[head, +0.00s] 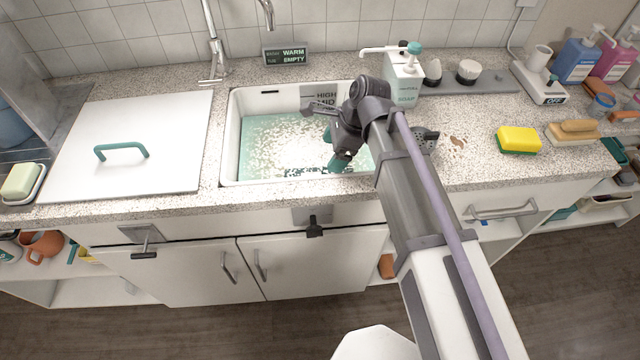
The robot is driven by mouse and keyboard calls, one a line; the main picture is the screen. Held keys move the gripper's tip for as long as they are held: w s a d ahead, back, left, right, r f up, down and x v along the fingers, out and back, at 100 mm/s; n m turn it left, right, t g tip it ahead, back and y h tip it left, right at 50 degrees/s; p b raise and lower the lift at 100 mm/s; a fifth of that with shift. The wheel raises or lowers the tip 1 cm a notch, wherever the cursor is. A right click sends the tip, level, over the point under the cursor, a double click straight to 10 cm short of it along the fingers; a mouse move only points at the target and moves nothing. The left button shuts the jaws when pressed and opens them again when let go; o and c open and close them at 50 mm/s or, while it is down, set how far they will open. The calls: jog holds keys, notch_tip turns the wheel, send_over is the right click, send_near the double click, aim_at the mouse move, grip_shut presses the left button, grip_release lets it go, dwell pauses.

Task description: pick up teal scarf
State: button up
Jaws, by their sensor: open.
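I cannot make out a separate teal scarf in the head view. The white sink basin (229,140) holds teal-tinted water (258,160) with pale foam and a dark speckled patch (305,171) near its front wall. My gripper (333,149) is over the right half of the basin, its jaws open and pointing down and left. Teal patches show at its fingertips; I cannot tell whether any of this is cloth. My arm and gripper hide the basin's right end.
A white lid with a teal handle (121,151) lies on the counter left of the basin. A soap dispenser (404,78) stands behind my arm. A yellow sponge (518,140) and a brush (573,131) lie to the right. A faucet (213,50) rises behind the basin.

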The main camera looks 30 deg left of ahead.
jog(key=b+x, duration=0.5)
jog(key=shift+d+f, duration=0.1)
jog(key=shift+f, duration=0.1)
jog(key=shift+s+f+b, duration=0.1)
jog(key=shift+f+b, duration=0.2)
jog(key=shift+r, duration=0.15)
jog(key=b+x, duration=0.4)
jog(key=x, duration=0.1)
jog(key=shift+b, duration=0.3)
jog(key=shift+s, duration=0.1)
jog(key=c, duration=1)
notch_tip(320, 180, up, 19)
jog(key=p, duration=1.8)
jog(key=shift+f+p, duration=0.25)
jog(key=shift+p, duration=0.15)
jog(key=shift+c, duration=0.2)
